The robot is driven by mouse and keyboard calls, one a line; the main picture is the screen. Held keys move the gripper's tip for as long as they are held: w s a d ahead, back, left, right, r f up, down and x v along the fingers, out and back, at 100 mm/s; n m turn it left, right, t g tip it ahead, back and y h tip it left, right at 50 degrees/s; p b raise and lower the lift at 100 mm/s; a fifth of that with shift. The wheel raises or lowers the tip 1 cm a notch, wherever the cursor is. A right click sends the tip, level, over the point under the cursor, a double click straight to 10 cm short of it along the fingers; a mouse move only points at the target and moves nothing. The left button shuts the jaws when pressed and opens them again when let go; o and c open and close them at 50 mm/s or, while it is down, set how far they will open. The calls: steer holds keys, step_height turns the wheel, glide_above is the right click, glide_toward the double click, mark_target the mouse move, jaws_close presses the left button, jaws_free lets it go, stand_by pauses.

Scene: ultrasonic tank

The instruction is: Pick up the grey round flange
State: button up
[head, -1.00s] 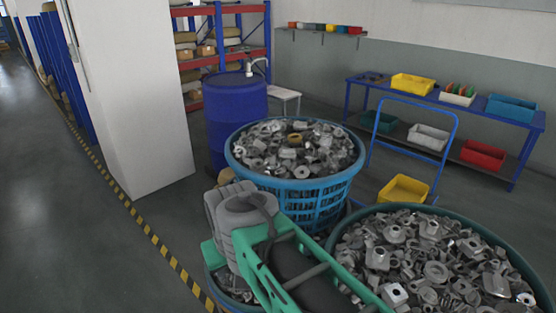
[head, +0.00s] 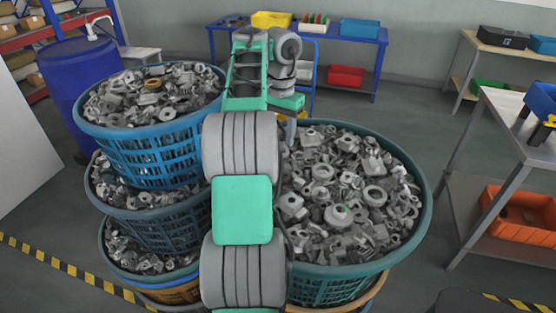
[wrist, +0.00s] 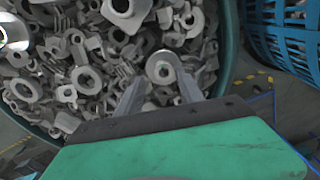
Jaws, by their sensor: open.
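Many grey metal parts fill the large green-rimmed basket (head: 428,205); several are round flanges, and I cannot tell for sure which is the named one. In the wrist view, a grey round flange (wrist: 162,68) with a central hole lies on the heap, between and just beyond the fingertips. My gripper (wrist: 163,80) is open and empty, pointing down at the heap. In the head view my gripper (head: 290,128) is over the basket's far left side, mostly hidden by my arm. Whether the fingers touch any parts is unclear.
Stacked blue baskets (head: 150,155) of parts stand left of the green-rimmed one; a blue basket wall (wrist: 285,45) also shows in the wrist view. A blue drum (head: 75,85) stands behind. A metal table (head: 500,125) is at right, with clear floor between.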

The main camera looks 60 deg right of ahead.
step_height(320, 180, down, 3)
steer(key=shift+r+b, duration=0.1)
steer(key=shift+b, duration=0.55)
steer(key=shift+c, duration=0.2)
jaws_close()
steer(key=shift+r, duration=0.1)
